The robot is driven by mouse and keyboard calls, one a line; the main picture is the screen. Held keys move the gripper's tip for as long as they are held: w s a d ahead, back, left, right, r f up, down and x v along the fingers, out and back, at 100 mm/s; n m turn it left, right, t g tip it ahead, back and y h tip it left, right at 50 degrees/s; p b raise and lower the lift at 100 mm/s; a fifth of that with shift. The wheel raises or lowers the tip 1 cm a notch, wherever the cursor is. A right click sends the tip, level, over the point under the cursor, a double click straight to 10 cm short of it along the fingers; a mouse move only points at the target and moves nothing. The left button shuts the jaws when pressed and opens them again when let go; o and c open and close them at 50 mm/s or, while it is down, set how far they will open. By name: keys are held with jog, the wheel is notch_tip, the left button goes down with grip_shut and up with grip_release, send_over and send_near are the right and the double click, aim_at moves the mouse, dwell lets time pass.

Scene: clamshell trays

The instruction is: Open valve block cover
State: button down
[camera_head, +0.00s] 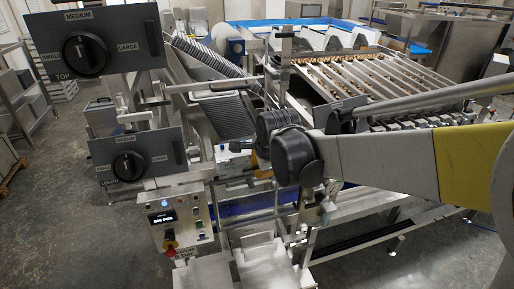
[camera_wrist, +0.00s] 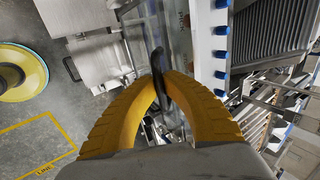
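My gripper (camera_wrist: 164,80) shows in the wrist view as two yellow curved fingers whose tips come together. Between the tips is a slim black handle (camera_wrist: 158,60), and the fingers look shut on it. The handle stands in front of a pale, see-through-looking panel (camera_wrist: 180,45), which seems to be the valve block cover; its edges are hard to make out. The cover looks closed, but its lower part is hidden by the fingers.
A white strip with several blue fittings (camera_wrist: 221,54) runs just right of the handle. A metal box with a black handle (camera_wrist: 71,69) is at the left. In the head view, a control box with a red knob (camera_head: 170,248) and dial panels (camera_head: 138,163) stand left of my arm.

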notch_tip(320, 180, up, 2)
jog(key=g, duration=0.1)
jog(key=g+h, duration=0.1)
jog(key=g, duration=0.2)
jog(key=shift+w+r+g+p, duration=0.15)
jog(key=shift+r+g+p, duration=0.15)
jog(key=shift+p, duration=0.1)
jog(key=shift+w+a+r+g+h+p, duration=0.1)
jog(key=shift+w+r+g+h+p, duration=0.2)
jog(key=shift+g, duration=0.6)
jog(key=shift+w+a+r+g+h+b, duration=0.15)
jog(key=shift+r+g+h, duration=0.15)
jog(key=shift+r+g, duration=0.45)
jog(key=shift+w+r+g+h+p, duration=0.2)
jog(key=shift+g+h+p, duration=0.1)
jog(key=shift+g, duration=0.75)
jog(key=c, duration=1.5)
grip_release()
jog(key=shift+r, duration=0.1)
jog(key=v, duration=0.7)
jog(key=shift+w, duration=0.15)
jog(key=shift+r, duration=0.15)
